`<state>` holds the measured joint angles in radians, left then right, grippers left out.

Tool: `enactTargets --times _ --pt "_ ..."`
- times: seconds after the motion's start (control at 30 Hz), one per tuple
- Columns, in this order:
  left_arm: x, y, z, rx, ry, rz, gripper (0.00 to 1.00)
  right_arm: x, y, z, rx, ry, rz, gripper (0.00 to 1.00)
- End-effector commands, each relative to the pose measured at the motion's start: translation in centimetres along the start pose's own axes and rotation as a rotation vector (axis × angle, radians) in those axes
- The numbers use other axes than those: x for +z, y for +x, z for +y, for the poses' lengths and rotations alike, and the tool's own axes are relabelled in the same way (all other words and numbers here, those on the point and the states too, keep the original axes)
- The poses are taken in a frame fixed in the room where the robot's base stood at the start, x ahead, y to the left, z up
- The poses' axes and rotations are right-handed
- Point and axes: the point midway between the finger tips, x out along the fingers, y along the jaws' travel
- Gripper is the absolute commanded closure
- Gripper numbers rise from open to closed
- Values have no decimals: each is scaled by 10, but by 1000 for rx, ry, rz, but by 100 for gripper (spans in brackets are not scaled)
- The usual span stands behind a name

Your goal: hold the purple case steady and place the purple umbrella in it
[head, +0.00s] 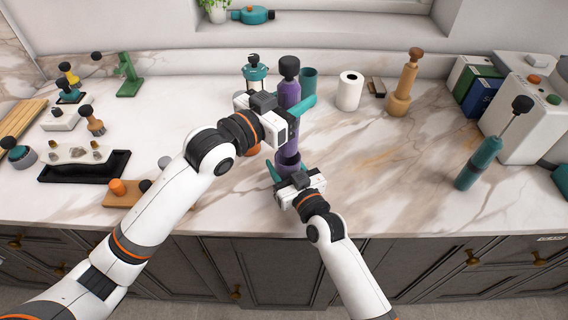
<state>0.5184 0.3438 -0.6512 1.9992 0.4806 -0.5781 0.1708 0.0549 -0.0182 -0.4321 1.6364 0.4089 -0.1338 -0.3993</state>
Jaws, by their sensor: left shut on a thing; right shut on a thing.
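The purple umbrella (289,92), with a dark knob at its top, stands upright near the middle of the counter. My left gripper (298,108) is shut on its shaft, partly hiding it. The purple case (289,165) is below, near the counter's front, with its dark open mouth facing up. My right gripper (283,173) is shut on the case from the front and hides its lower part. The umbrella's lower end lines up with the case mouth in this view; I cannot tell whether it is inside.
A teal holder with a black-knobbed rod (480,162) stands at right. A tan bottle-like item (403,88), a paper roll (349,91) and a teal cup (308,80) stand behind. A black tray (84,166) lies at left.

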Motion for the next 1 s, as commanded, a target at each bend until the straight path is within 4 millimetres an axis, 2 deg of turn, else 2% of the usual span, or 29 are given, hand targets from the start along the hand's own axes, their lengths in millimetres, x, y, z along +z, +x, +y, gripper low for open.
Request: enactTargets --times 0.7,1.0 --pt "-50 0 0 0 -1 0 91 0 0 0 0 0 1 72" --pt "-56 0 0 0 1 -2 91 0 0 0 0 0 1 72"
